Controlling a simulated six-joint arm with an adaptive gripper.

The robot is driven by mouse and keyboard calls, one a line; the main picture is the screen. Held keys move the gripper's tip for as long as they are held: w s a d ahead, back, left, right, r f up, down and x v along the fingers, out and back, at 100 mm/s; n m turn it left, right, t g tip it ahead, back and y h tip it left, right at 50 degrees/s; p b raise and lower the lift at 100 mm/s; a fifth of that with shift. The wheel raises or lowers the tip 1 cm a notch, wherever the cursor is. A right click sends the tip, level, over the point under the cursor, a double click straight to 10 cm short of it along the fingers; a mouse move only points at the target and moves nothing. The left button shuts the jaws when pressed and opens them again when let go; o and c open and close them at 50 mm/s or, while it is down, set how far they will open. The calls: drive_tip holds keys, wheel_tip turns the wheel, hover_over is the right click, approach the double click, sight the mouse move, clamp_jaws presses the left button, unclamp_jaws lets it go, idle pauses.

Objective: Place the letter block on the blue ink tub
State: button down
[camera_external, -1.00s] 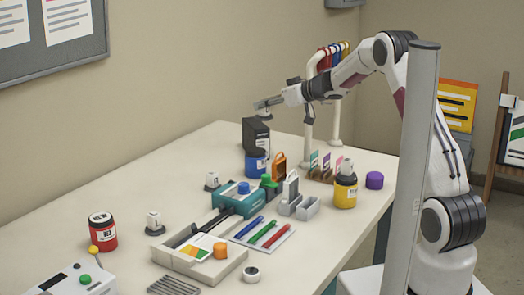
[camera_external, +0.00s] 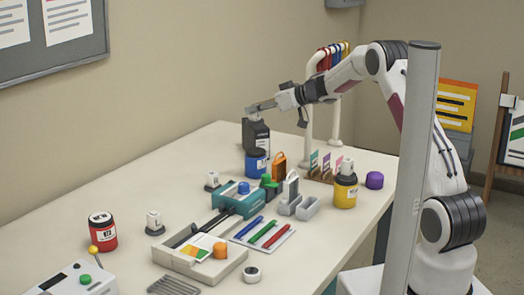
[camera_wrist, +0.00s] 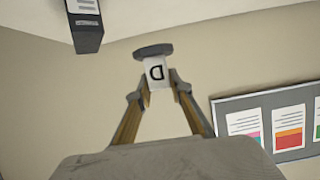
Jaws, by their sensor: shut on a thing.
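My gripper (camera_external: 255,107) is shut on a white letter block (camera_wrist: 157,73) with a dark grey round base. In the wrist view, my two fingers (camera_wrist: 160,88) press its sides, and a black letter like a D shows inverted on its face. The blue ink tub (camera_external: 256,162) stands on the table, below the gripper in the picture. Its top is partly hard to make out against the black container. The tub is not visible in the wrist view.
A yellow tub (camera_external: 345,193) with a white block on top and a red tub (camera_external: 102,233) stand on the table. Two other white blocks (camera_external: 212,180) (camera_external: 154,221) stand left. An orange item (camera_external: 279,166) is right of the blue tub. A white rack (camera_external: 309,110) rises behind.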

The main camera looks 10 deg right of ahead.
sight(262, 122)
drive_tip(key=shift+f, duration=2.6)
drive_tip(key=shift+f, duration=1.85)
drive_tip(key=shift+f, duration=0.15)
drive_tip(key=c, duration=1.8)
unclamp_jaws()
drive_tip(key=shift+f, duration=0.1)
drive_tip(key=shift+r, duration=0.2)
drive_tip(key=shift+v, duration=6)
